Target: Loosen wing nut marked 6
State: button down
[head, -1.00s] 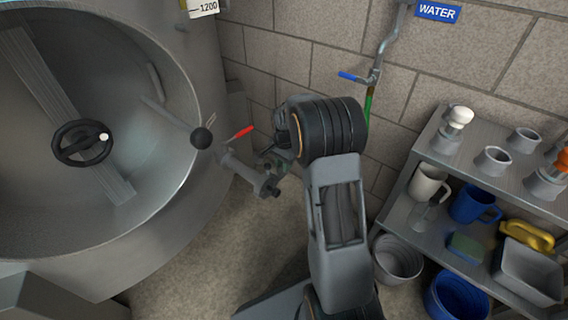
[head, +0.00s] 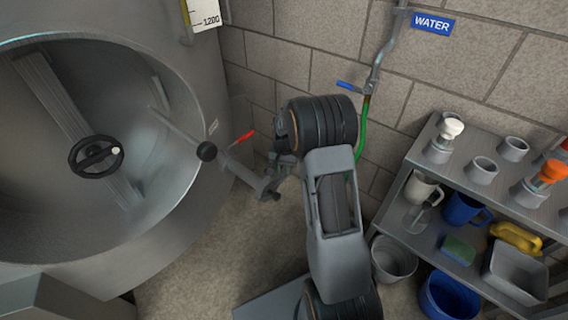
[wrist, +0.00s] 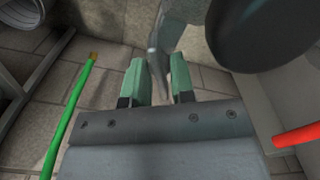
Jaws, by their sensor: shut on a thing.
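My gripper shows in the wrist view, its two green fingertips (wrist: 160,78) close together on a thin grey metal piece (wrist: 155,62). This piece runs up into a larger grey metal part. No number 6 can be read, and I cannot tell whether the held piece is the wing nut. In the head view the gripper (head: 281,163) is small and partly hidden by my arm, beside a grey metal fitting (head: 262,187).
The steel tank (head: 190,225) with a black handwheel (head: 96,157) fills the left. A red lever (head: 246,136) sticks out close by. A green hose (head: 364,125) hangs behind my arm. A shelf (head: 400,215) with cups stands right. Some floor is clear below the tank.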

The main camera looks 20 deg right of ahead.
aim_at(284, 167)
jog(key=n+p, duration=0.3)
jog(key=n, duration=0.3)
jog(key=shift+r, duration=0.1)
jog(key=shift+n+p, duration=1.1)
jog(key=shift+n, duration=2)
jog(key=c, duration=1)
grip_release()
jog(key=shift+o, duration=0.2)
notch_tip(284, 167, up, 14)
jog(key=p, duration=0.3)
jog(key=shift+p, duration=0.35)
jog(key=shift+f, duration=0.2)
